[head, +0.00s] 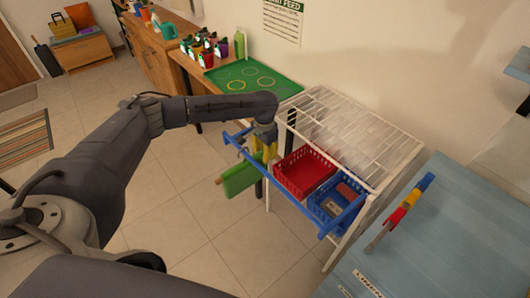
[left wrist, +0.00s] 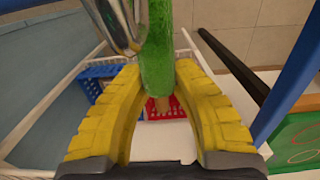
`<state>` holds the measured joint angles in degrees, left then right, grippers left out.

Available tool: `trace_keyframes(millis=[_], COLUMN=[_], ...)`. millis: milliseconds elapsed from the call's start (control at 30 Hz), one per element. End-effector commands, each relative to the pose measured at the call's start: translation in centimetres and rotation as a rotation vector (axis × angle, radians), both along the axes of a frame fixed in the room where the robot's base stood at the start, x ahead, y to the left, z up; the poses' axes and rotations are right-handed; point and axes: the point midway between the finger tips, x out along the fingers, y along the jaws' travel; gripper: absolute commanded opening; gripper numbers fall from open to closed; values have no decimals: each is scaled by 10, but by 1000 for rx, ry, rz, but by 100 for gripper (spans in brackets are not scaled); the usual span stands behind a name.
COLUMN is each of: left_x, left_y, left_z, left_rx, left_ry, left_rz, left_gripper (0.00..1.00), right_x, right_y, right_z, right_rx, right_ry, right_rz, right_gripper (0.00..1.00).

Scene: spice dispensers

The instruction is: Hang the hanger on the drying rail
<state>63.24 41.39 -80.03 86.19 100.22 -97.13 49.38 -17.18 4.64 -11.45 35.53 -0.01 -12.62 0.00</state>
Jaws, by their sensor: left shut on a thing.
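My left gripper (head: 263,150) has yellow fingers and is down beside the white rack. It is shut on the green hanger (head: 240,178), which hangs tilted below the fingers. In the left wrist view, the green piece (left wrist: 158,50) passes between the yellow fingers (left wrist: 160,75), with a shiny metal loop (left wrist: 122,22) beside it. The blue drying rail (head: 289,195) runs along the front of the rack, close to the gripper. I cannot tell whether the hanger touches the rail. My right gripper is not in view.
The white wire rack (head: 355,130) holds a red basket (head: 303,175) and a blue basket (head: 338,205). A blue table (head: 450,240) with a red, yellow and blue object (head: 405,208) stands at right. A green mat (head: 255,80) lies behind. The tiled floor in front is clear.

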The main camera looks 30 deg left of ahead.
Motion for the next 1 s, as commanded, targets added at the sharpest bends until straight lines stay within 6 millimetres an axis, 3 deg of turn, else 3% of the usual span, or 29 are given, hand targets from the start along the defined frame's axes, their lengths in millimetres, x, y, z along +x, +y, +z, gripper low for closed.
trace_keyframes(millis=[433,467,667,1000], left_x=[0,0,0,0], left_y=[0,0,0,0], left_z=[-1,-1,-1,2], left_rx=[0,0,0,0], left_ry=[0,0,0,-1], left_rz=[0,0,0,0], left_gripper=[0,28,52,53], right_x=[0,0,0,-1], right_y=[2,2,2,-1], right_z=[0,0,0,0], right_rx=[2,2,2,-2], right_ry=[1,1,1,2], right_rz=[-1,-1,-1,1], right_gripper=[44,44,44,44])
